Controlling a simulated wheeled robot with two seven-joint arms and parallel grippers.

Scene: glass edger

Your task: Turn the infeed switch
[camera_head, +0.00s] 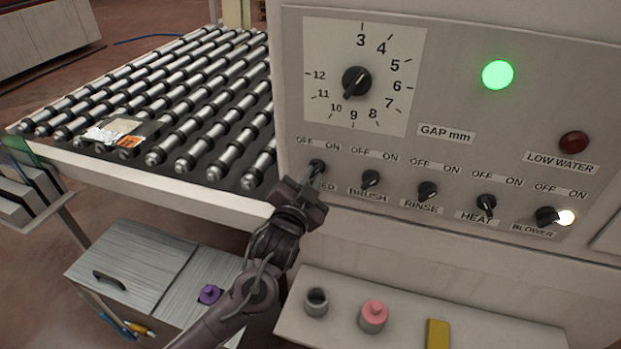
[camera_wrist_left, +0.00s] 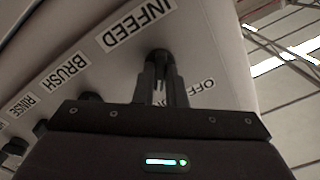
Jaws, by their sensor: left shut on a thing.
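The infeed switch (camera_head: 317,166) is a small black knob at the left end of a row on the grey control panel (camera_head: 470,90). My left gripper (camera_head: 311,178) is at this knob and covers part of its label. In the left wrist view the two fingers (camera_wrist_left: 161,80) are closed around the infeed knob (camera_wrist_left: 159,56), beside the INFEED label (camera_wrist_left: 134,22). The fingers hide most of the knob, so its exact pointing direction cannot be told. My right gripper does not show.
To the right are the brush (camera_head: 371,179), rinse (camera_head: 427,191), heat (camera_head: 486,204) and blower (camera_head: 546,216) knobs. A gap dial (camera_head: 356,82) and a green lamp (camera_head: 497,75) are above. A roller conveyor (camera_head: 180,95) lies left. A shelf (camera_head: 420,322) below holds small items.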

